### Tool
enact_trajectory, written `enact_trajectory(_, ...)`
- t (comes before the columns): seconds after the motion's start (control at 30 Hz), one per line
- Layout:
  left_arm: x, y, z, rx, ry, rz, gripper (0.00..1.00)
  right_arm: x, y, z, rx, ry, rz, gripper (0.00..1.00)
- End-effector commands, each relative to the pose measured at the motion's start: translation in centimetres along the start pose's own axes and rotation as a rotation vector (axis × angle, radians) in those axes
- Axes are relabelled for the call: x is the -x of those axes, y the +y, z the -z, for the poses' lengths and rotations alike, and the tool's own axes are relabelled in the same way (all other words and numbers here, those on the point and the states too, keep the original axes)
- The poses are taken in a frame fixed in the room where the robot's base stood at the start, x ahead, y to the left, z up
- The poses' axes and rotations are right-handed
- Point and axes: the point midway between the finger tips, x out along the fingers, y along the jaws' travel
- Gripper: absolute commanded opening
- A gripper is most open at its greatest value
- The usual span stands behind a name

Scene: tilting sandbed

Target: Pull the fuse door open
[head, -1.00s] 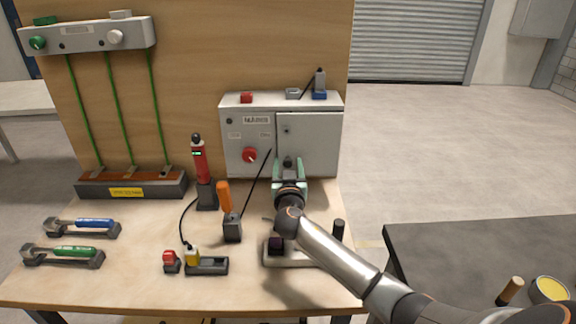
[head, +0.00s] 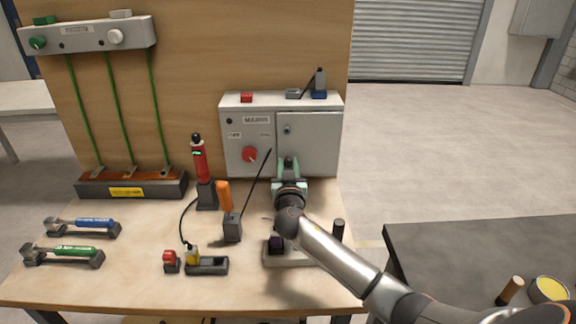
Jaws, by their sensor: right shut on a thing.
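The fuse door (head: 312,143) is the plain grey panel on the right half of the grey cabinet (head: 233,150) labelled MAINS. It looks shut or nearly shut; a small gap cannot be made out. My right gripper (head: 289,168) is at the door's lower left, shut on what appears to be the door's handle, which the fingers mostly hide. My right arm comes in from the lower right. My left gripper is not in view.
A red knob (head: 250,154) is on the cabinet's left half. An orange-handled tool (head: 224,197) in a holder and a red tester (head: 200,162) stand left of my gripper. A grey base (head: 275,257) with dark posts lies below my arm.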

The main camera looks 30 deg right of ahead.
Motion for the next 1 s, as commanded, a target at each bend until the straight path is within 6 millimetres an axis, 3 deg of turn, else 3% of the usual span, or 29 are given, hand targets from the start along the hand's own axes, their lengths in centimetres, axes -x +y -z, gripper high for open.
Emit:
enact_trajectory(0.73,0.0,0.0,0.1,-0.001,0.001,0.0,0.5,0.1,0.1,-0.1,0.0,-0.002,0.005,0.0)
enact_trajectory(1.0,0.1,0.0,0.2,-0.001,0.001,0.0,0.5,2.1,1.0,-0.3,0.002,-0.006,0.143,0.0)
